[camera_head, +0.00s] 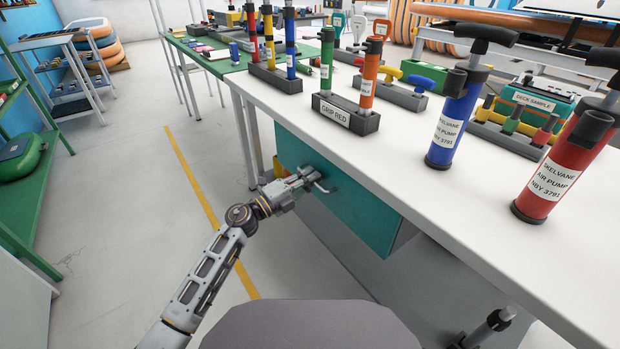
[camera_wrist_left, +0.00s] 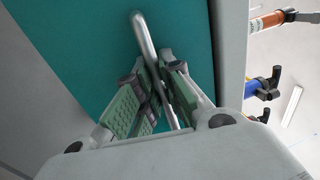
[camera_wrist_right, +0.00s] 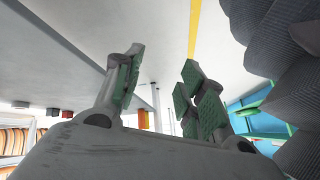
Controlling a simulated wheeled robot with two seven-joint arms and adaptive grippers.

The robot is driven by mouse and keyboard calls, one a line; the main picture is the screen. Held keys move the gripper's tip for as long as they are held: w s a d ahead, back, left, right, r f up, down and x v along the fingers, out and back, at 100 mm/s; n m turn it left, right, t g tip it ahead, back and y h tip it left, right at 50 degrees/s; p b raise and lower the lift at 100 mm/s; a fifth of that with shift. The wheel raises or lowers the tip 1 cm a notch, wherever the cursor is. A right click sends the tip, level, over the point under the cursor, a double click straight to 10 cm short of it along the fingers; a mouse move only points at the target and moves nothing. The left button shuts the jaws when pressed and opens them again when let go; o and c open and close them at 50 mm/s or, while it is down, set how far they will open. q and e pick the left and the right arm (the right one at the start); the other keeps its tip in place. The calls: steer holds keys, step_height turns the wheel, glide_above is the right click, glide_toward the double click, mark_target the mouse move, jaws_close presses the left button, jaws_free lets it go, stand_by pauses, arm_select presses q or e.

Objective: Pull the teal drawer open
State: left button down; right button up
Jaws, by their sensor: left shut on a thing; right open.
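The teal drawer (camera_head: 352,205) is under the front edge of the white table. Its front looks about level with the table edge; I cannot tell whether it stands out at all. My left gripper (camera_head: 308,184) is at the metal bar handle (camera_head: 321,187) on the drawer front. In the left wrist view, the handle (camera_wrist_left: 145,35) runs between the padded fingers of the left gripper (camera_wrist_left: 163,100), which are shut on it. The teal front (camera_wrist_left: 80,45) fills the space behind. My right gripper (camera_wrist_right: 160,88) is open and empty in the right wrist view.
A yellow floor line (camera_head: 190,170) runs left of the table. The floor in front of the drawer is clear.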

arm_select(q)
steer(key=r+p+v, duration=0.2)
steer(key=v, duration=0.9)
steer(key=r+p+v, duration=0.2)
steer(key=p+v, duration=0.1)
steer(key=v, duration=0.9)
steer(key=shift+s+a, duration=0.35)
arm_select(e)
step_height(320, 180, up, 10)
steer(key=d+n+g+h, duration=0.1)
steer(key=d, duration=0.1)
steer(key=shift+s+d+r+g, duration=0.15)
steer(key=shift+r+g, duration=0.05)
steer(key=shift+g, duration=0.2)
arm_select(q)
steer(key=c, duration=1.6)
jaws_free()
steer(key=shift+r, duration=0.15)
steer(key=shift+o, duration=0.3)
arm_select(e)
steer(key=shift+f, duration=0.15)
steer(key=shift+s+f, duration=0.1)
arm_select(q)
steer(key=v, duration=1.2)
arm_select(e)
steer(key=shift+s, duration=0.1)
